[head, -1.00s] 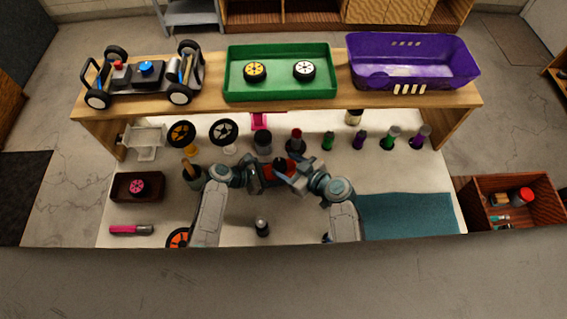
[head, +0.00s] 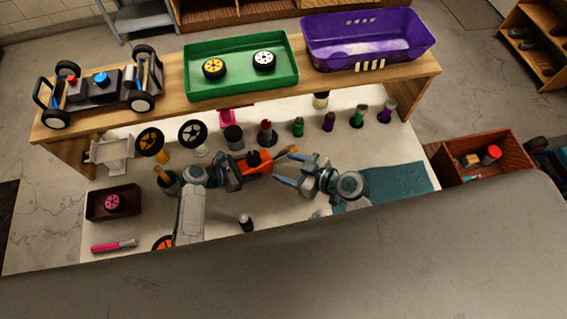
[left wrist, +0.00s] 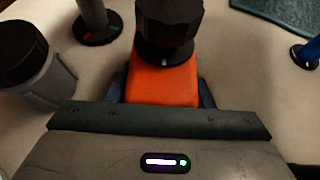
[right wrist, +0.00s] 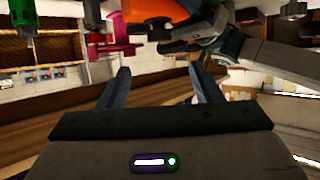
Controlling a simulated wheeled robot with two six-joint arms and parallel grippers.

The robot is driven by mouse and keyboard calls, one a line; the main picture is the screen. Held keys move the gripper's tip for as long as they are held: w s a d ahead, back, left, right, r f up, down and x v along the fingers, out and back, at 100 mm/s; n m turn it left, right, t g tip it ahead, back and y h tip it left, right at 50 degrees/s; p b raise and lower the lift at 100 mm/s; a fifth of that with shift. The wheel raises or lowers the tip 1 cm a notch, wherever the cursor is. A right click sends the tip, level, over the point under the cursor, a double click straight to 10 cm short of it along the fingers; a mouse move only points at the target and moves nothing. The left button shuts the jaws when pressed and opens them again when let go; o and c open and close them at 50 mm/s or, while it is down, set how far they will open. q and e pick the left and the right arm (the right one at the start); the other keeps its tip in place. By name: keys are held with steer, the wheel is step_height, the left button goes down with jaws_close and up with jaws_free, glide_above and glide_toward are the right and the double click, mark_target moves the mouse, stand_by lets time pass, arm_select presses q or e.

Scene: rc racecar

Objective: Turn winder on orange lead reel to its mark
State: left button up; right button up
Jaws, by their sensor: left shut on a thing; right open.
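The orange lead reel (head: 264,167) is held above the white table, near its middle. My left gripper (head: 243,170) is shut on it from the left. In the left wrist view the reel's orange body (left wrist: 163,86) lies between the fingers, and its black winder knob (left wrist: 168,32) stands on top. The knob's mark cannot be made out. My right gripper (head: 279,168) is open and empty, just right of the reel. In the right wrist view its fingers (right wrist: 161,86) are apart, with the orange body (right wrist: 150,10) beyond them at the top edge.
Several bottles and tools stand behind the arms, including a green one (head: 298,127) and a dark-capped jar (head: 234,137). A wooden shelf (head: 290,103) spans the back. A small dark bottle (head: 245,223) stands in front. The teal mat (head: 400,183) at right looks clear.

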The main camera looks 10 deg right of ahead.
steer(key=n+g+y, duration=0.3)
steer(key=n+g, duration=0.3)
glide_toward(257, 156)
steer(key=x, duration=0.9)
steer(key=shift+c, duration=0.5)
steer(key=c, duration=0.9)
steer(key=shift+s+m, duration=0.1)
steer(key=shift+m, duration=0.2)
